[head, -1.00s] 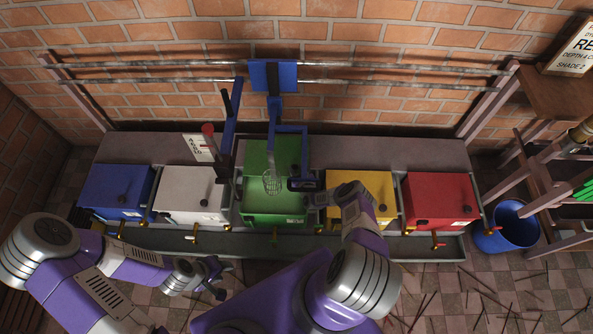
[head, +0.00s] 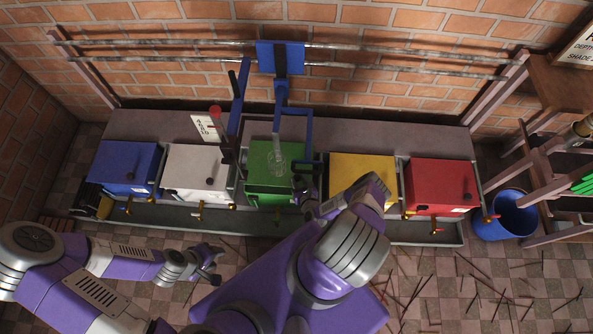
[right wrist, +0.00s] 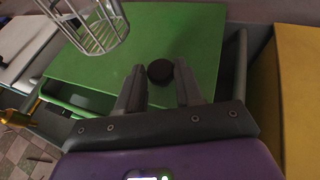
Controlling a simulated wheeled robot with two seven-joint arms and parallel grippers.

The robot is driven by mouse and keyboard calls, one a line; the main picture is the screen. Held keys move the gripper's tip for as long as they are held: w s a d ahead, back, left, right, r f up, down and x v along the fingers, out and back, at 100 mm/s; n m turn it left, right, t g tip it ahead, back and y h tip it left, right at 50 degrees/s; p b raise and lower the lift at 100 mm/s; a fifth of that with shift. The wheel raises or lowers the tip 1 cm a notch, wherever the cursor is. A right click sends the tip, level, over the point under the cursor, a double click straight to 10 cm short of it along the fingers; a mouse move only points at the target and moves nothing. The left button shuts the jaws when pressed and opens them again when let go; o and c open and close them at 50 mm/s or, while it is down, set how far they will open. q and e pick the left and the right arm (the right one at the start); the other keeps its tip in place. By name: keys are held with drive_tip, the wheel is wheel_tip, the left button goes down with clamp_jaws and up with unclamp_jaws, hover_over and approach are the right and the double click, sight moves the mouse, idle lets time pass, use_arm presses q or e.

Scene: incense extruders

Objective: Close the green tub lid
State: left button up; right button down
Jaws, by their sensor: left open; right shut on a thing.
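The green tub (head: 268,200) stands in the middle of a row of coloured tubs. Its green lid (head: 262,178) lies down over it, flat or nearly flat; in the right wrist view the lid (right wrist: 195,30) shows a dark gap along its lower left edge, above a green rim. My right gripper (head: 302,186) is at the lid's right front part. In the right wrist view its fingers (right wrist: 158,88) are shut on the lid's round black knob (right wrist: 160,71). My left gripper (head: 213,267) is open and empty, low in front of the white tub.
A wire basket (right wrist: 97,28) hangs just above the lid from a blue frame (head: 280,85). A white tub (head: 197,172) stands left of the green one and a yellow tub (head: 362,168) right. A trough (head: 235,218) runs along the front.

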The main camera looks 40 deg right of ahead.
drive_tip(key=c, duration=0.7)
unclamp_jaws()
drive_tip(key=shift+c, duration=0.2)
drive_tip(key=p+v, duration=0.2)
drive_tip(key=v, duration=0.5)
drive_tip(key=shift+s, duration=0.25)
